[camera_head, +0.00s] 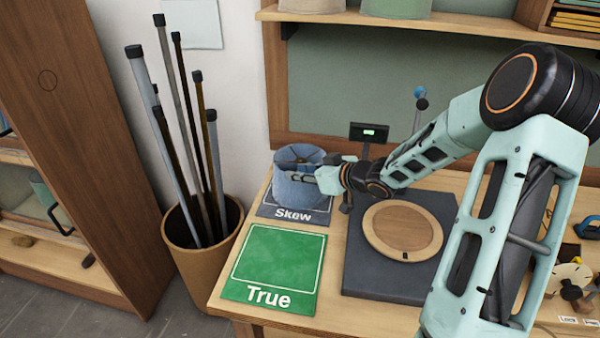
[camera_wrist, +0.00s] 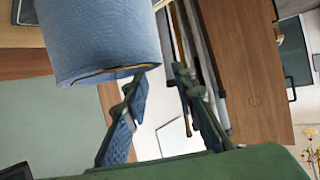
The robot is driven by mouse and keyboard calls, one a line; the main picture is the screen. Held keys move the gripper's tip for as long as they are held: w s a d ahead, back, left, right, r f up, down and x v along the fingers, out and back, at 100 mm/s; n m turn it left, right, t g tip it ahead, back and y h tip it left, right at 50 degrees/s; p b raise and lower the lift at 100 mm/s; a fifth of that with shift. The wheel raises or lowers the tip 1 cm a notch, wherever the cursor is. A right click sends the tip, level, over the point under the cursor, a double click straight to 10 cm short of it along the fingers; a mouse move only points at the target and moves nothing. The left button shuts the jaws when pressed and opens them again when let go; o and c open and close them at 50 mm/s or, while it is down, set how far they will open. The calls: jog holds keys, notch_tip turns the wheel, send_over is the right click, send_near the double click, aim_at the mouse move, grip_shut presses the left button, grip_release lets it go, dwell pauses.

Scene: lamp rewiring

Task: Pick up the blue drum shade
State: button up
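The blue drum shade (camera_head: 297,178) stands upright, open top up, on the dark mat marked "Skew" (camera_head: 287,213) at the back left of the bench. My gripper (camera_head: 326,178) is at the shade's right side in the head view and hides part of its wall. In the wrist view the shade (camera_wrist: 100,38) fills the upper left, its rim close to the left fingertip. The two fingers of my gripper (camera_wrist: 160,76) are apart, with a gap between the tips. Whether a finger touches the shade, or the wall lies between them, I cannot tell.
A green mat marked "True" (camera_head: 275,267) lies bare in front. A dark base with a round wooden disc (camera_head: 403,230) is to the right. A small display (camera_head: 369,132) stands behind. A bin of rods (camera_head: 203,245) stands left of the bench, and a shelf (camera_head: 430,22) hangs above.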

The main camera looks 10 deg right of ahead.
aim_at(281, 170)
jog(key=x, duration=0.9)
jog(key=shift+w+d+f, duration=0.1)
grip_shut()
